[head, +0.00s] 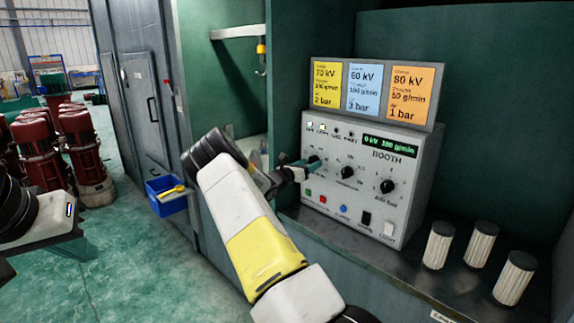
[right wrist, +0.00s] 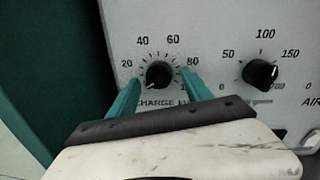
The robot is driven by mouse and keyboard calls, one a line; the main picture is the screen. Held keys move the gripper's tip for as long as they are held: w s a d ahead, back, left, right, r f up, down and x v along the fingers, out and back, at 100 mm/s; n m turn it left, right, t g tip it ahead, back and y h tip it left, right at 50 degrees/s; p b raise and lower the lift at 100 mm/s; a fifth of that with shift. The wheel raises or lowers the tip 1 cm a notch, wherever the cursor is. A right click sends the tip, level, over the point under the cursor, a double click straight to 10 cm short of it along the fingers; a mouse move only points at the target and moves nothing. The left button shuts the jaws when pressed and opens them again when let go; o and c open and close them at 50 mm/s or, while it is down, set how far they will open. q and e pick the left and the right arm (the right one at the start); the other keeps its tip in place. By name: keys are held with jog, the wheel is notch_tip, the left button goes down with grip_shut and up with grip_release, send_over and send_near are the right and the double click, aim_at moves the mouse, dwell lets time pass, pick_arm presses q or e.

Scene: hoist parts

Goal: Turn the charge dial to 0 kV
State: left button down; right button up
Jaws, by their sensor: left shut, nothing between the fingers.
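The charge dial (right wrist: 158,75) is a black knob on the grey booth panel (head: 372,170). Its white pointer mark faces lower left, at the low end of its scale. The green display (head: 390,145) reads 0 kV and 100 g/min. In the right wrist view my right gripper (right wrist: 161,76) is open, its teal fingers either side of the dial with a gap to each side. In the head view my right gripper (head: 310,163) covers most of the dial. My left gripper (head: 84,247) is shut and empty, low at the left, partly hidden by my arm.
A second knob (right wrist: 261,73) is right of the charge dial. Yellow, blue and orange setting cards (head: 374,90) stand above the panel. Three pale ribbed cylinders (head: 480,244) stand on the ledge. A blue bin (head: 166,197) hangs at left; red parts (head: 82,150) stand behind.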

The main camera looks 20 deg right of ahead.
jog(key=shift+a+r, duration=0.1)
jog(key=shift+a, duration=0.05)
jog(key=shift+s+a, duration=0.1)
jog(key=shift+a, duration=0.2)
jog(key=v, duration=0.7)
jog(key=shift+s+d, duration=0.1)
